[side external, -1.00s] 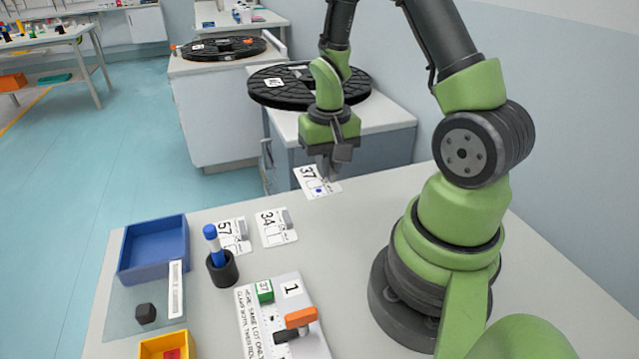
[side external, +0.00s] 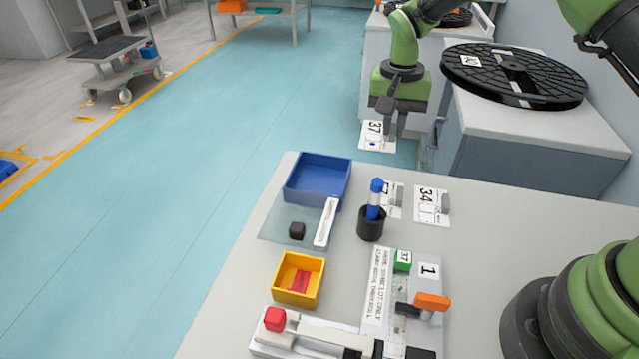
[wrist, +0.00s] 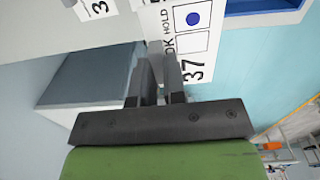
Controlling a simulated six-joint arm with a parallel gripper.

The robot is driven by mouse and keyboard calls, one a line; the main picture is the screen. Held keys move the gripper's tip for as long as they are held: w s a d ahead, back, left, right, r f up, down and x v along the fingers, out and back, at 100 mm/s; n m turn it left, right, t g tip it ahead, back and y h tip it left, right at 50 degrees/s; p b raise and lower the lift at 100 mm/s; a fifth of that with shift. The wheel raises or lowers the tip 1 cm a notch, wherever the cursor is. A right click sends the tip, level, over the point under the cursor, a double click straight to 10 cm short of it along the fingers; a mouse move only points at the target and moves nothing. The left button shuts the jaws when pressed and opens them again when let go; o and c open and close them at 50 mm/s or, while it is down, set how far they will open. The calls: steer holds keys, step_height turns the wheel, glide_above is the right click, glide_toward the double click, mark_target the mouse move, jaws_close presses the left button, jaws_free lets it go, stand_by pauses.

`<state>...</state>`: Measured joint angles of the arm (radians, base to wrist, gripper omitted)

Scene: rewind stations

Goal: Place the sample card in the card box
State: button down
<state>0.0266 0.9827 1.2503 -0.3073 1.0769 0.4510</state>
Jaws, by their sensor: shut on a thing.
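The sample card (side external: 377,136) is white, marked 37, with a blue dot in one square. In the wrist view the card (wrist: 184,42) shows the words OK and HOLD, with the dot beside HOLD. My gripper (side external: 393,118) is shut on the card's edge and holds it in the air, up and right of the blue box in the side view. The open blue box (side external: 318,180) looks empty and stands at the table's far left corner. Its edge shows at the wrist view's top right (wrist: 265,12). No readable label names the card box.
Cards (side external: 431,207) marked 34 and another partly hidden lie right of a black cup (side external: 371,224) holding a blue marker. A yellow box (side external: 299,279) with a red piece, a dark block (side external: 297,231) and a clamp fixture (side external: 402,290) are nearer. A reel (side external: 514,75) stands behind.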

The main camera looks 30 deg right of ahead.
glide_above(326, 184)
step_height(326, 184, down, 9)
steer(key=shift+f, duration=0.1)
stand_by(0.4)
steer(key=shift+f, duration=0.1)
steer(key=c, duration=1.2)
jaws_free()
step_height(326, 184, up, 12)
steer(key=shift+r, duration=0.25)
